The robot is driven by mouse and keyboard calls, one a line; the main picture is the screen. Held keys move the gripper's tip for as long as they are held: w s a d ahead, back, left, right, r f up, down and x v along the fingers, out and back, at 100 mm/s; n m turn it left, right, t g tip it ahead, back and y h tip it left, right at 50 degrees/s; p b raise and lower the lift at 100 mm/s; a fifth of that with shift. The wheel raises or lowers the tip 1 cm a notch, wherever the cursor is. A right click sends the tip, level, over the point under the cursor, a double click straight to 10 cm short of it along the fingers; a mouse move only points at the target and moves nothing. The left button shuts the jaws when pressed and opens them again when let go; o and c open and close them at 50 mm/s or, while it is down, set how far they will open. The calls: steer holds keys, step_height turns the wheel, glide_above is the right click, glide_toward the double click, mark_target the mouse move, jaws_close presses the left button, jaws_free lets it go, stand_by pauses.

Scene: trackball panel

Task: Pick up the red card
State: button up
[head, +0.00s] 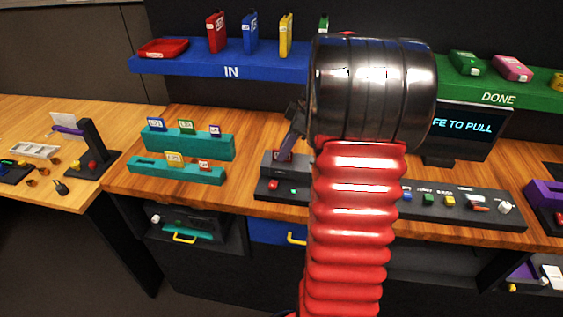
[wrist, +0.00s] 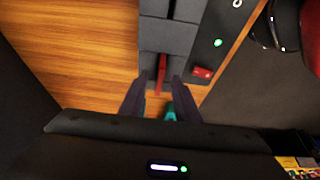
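In the wrist view a thin red strip (wrist: 161,72), seemingly the red card on edge, stands in the slot of a dark reader block (wrist: 168,38). My gripper (wrist: 158,82) is open, with one dark finger on each side of the strip and gaps between. In the head view my gripper (head: 287,146) is at the dark reader (head: 284,166), partly hidden by my arm; the strip cannot be made out there. Another small red labelled piece (head: 204,165) sits in the front teal rack (head: 150,169).
A red button (wrist: 202,71) and green light (wrist: 218,43) are beside the slot. A rear teal rack (head: 190,145) holds several cards. The blue IN shelf (head: 180,66) and green DONE shelf (head: 480,95) are above. A screen (head: 465,125) shows "FE TO PULL", its start hidden by my arm.

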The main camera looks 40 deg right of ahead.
jaws_close()
stand_by(0.4)
